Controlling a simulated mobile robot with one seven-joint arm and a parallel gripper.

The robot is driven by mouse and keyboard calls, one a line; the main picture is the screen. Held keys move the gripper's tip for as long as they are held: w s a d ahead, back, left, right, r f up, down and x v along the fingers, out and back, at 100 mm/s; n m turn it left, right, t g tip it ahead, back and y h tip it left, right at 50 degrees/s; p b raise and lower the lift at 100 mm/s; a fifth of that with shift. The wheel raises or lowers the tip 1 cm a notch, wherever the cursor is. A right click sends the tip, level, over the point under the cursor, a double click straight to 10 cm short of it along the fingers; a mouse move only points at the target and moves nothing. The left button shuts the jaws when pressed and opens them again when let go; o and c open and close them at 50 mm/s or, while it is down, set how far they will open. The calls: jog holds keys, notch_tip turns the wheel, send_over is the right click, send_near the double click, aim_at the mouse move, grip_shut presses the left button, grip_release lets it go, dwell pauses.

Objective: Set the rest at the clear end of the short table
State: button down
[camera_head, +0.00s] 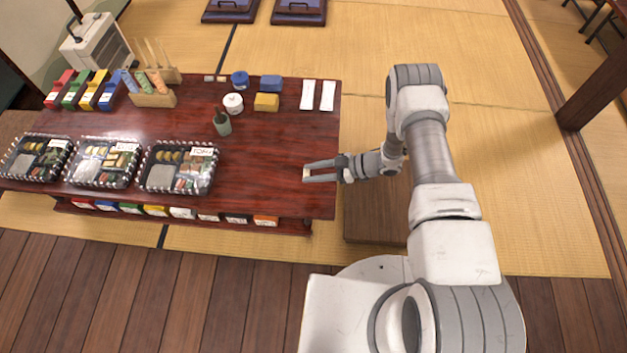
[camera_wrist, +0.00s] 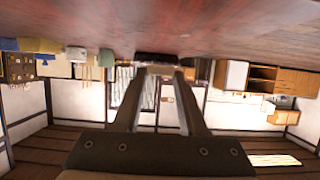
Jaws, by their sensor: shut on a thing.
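The low red-brown table (camera_head: 262,150) has a bare right end. My gripper (camera_head: 308,172) reaches in from the right, over the front part of that end. It is shut on the small pale rest (camera_head: 306,173), held between the fingertips. I cannot tell whether the rest touches the table. Two similar small pale blocks (camera_head: 215,78) lie at the table's back edge.
Bento boxes (camera_head: 178,190) line the front left. A green bottle (camera_head: 222,124), white jar (camera_head: 233,104), yellow block (camera_head: 266,102) and two white packets (camera_head: 318,95) stand further back. A brown wooden block (camera_head: 375,215) stands beside the right end, under my arm.

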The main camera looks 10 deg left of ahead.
aim_at(314, 183)
jog(key=shift+d+f+b, duration=0.1)
jog(key=shift+f+b, duration=0.9)
jog(key=shift+f, duration=1)
jog(key=shift+f, duration=0.2)
jog(key=shift+c, duration=2.3)
grip_release()
jog(key=shift+r, duration=0.15)
jog(key=shift+d+r, duration=0.2)
jog(key=p+v, duration=0.3)
jog(key=v, duration=0.8)
jog(key=shift+d, duration=0.3)
